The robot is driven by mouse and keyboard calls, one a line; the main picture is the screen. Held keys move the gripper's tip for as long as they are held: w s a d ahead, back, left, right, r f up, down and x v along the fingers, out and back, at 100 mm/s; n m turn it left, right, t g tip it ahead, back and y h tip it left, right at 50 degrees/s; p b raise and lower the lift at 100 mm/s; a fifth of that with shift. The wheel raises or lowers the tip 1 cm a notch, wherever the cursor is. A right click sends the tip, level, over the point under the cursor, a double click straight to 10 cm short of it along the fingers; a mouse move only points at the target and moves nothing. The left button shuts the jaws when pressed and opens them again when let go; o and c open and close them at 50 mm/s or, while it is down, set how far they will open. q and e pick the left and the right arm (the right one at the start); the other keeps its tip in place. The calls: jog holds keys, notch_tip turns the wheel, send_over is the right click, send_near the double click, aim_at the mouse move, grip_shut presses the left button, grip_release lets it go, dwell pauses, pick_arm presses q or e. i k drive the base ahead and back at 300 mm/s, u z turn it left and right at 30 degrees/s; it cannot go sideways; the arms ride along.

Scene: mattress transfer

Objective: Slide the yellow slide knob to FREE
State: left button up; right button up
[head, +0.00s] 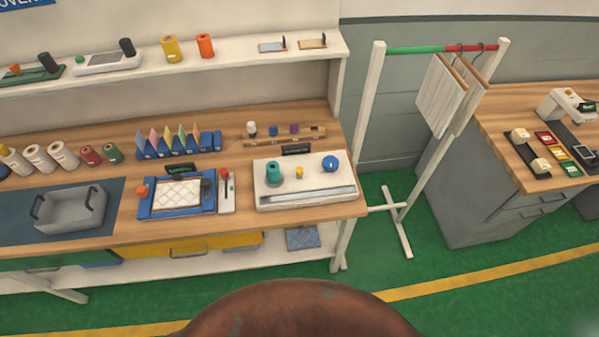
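A small yellow knob (299,172) stands on a white panel (265,197) at the right end of the wooden workbench. A teal cylinder (273,173) is to its left and a blue ball knob (330,163) to its right. A grey strip (308,196) runs along the panel's front. A small dark sign (296,150) is at the panel's back edge; its text is too small to read. I cannot make out a FREE mark. Neither gripper is in view, and nothing touches the knob.
Left of the panel are a narrow white slider block with a red knob (224,173) and a blue-framed tray (148,209). A wooden rack (312,134) with small knobs stands behind. A hanging rail (420,50) stands to the right. The space above the panel is clear.

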aim_at(298, 170)
jog(key=k, duration=0.5)
jog(key=z, duration=0.9)
jog(key=i, duration=0.7)
jog(key=u, duration=0.7)
